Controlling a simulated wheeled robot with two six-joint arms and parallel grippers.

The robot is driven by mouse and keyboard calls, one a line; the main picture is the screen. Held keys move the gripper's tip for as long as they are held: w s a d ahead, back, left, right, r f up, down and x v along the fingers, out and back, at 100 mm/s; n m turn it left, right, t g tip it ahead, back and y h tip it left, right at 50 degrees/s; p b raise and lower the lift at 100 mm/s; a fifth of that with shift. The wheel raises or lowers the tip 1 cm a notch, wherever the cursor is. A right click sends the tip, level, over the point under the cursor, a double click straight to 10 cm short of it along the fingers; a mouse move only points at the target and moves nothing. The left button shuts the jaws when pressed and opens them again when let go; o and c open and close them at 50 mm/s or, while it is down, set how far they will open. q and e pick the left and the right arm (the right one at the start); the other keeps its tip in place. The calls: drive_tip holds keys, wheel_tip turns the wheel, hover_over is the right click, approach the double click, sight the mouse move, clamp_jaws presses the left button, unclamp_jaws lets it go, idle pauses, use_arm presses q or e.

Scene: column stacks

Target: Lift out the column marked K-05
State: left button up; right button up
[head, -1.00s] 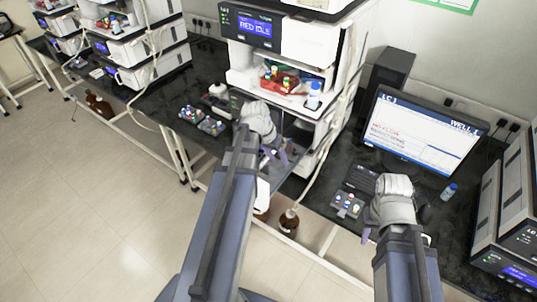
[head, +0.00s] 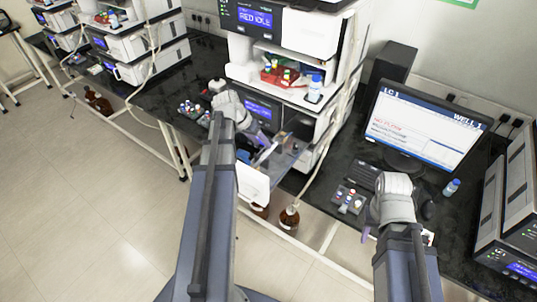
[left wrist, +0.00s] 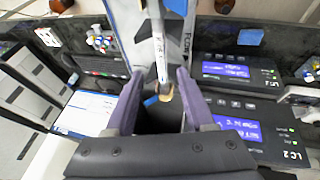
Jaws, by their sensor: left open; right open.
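My left gripper (head: 258,142) is at the open, clear-fronted compartment below the instrument marked RED IDLE. In the left wrist view its two purple fingers (left wrist: 160,82) are apart. A slim pale column (left wrist: 160,50) with dark lettering and a tan end fitting shows between them. I cannot tell whether the fingers touch it, and its marking is too small to read. My right gripper (head: 366,234) is over the bench front by the monitor, open and partly hidden by its own wrist.
A monitor (head: 420,128) stands on the black bench with a small vial tray (head: 347,199) before it. A red tray of bottles (head: 277,77) sits on the shelf above. Brown bottles (head: 289,217) stand below the bench. The floor at left is clear.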

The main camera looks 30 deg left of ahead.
sight(269, 152)
use_arm(q)
drive_tip(key=shift+f+b, duration=0.5)
drive_tip(key=b+x, duration=0.4)
drive_tip(key=shift+f, duration=0.15)
drive_tip(key=shift+c, duration=0.3)
clamp_jaws()
idle(0.7)
